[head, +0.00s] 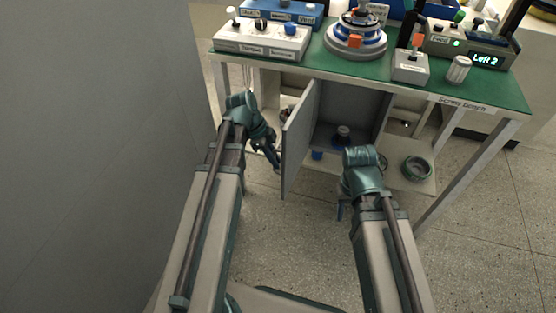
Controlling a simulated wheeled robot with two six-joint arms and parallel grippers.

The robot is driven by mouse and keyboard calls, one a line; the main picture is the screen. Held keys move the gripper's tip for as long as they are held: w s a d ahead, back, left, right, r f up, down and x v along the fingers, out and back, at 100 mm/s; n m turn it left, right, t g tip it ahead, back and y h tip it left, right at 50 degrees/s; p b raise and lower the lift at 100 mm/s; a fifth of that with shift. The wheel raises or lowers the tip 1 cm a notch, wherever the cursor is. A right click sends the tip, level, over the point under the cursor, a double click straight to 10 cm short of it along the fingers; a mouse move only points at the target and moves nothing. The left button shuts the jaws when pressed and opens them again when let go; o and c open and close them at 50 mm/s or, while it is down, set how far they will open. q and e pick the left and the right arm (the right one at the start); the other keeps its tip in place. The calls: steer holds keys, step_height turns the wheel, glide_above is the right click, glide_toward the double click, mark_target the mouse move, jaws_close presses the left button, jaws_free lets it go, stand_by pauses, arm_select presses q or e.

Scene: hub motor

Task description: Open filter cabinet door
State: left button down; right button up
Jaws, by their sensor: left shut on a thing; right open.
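The grey filter cabinet door (299,140) stands swung out from the cabinet (357,98) under the green-topped bench. The cabinet interior shows, with a dark knobbed part (342,135) inside. My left gripper (274,164) is at the left side of the door, shut on what seems to be the door's handle; the handle itself is too small and covered to make out. My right gripper (341,211) hangs low in front of the cabinet, right of the door, open and empty; its fingers are partly hidden by its wrist.
The Screw Bench (462,93) carries control boxes, a round motor fixture (355,40) and a silver cylinder (458,68). A green ring-shaped part (416,168) lies on the lower shelf at right. A grey wall (95,150) stands close at left. Floor in front is clear.

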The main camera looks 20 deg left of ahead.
arm_select(q)
steer(key=c, duration=0.9)
jaws_free()
steer(key=shift+p+v, duration=6.4)
steer(key=shift+v, duration=0.55)
